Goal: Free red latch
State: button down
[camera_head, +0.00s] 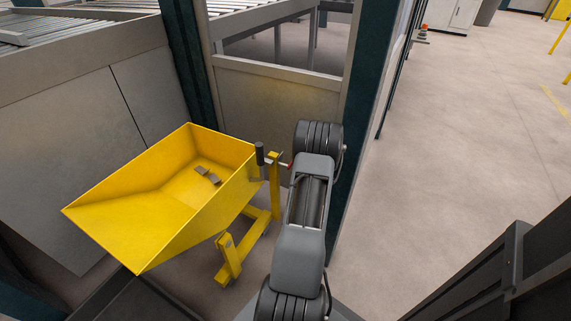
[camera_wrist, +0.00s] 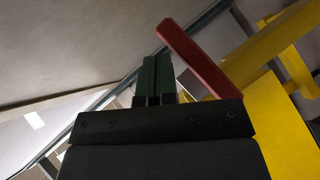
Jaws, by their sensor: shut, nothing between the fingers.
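The red latch is a flat bar (camera_wrist: 193,58) that slants across the upper middle of the wrist view. In the head view only a small red piece (camera_head: 290,165) shows at the edge of my arm, beside the yellow tipping hopper (camera_head: 210,222). My gripper (camera_wrist: 157,72) shows in the wrist view with its dark green fingers together and nothing between them. The fingertips are just left of the latch; I cannot tell whether they touch it.
A yellow post and base frame (camera_head: 232,260) stand at the hopper's right, with a black cylindrical grip (camera_head: 260,154) near its rim. Two small brown pieces (camera_head: 207,174) lie in the hopper. A dark green upright (camera_head: 360,100) stands close behind my arm. Open floor (camera_head: 450,150) lies to the right.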

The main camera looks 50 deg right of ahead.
jog(key=shift+s+d+f+b, duration=0.1)
jog(key=shift+d+f+b, duration=0.2)
jog(key=shift+f, duration=0.1)
jog(key=shift+d+f, duration=0.1)
jog(key=shift+d, duration=0.05)
dwell(0.5)
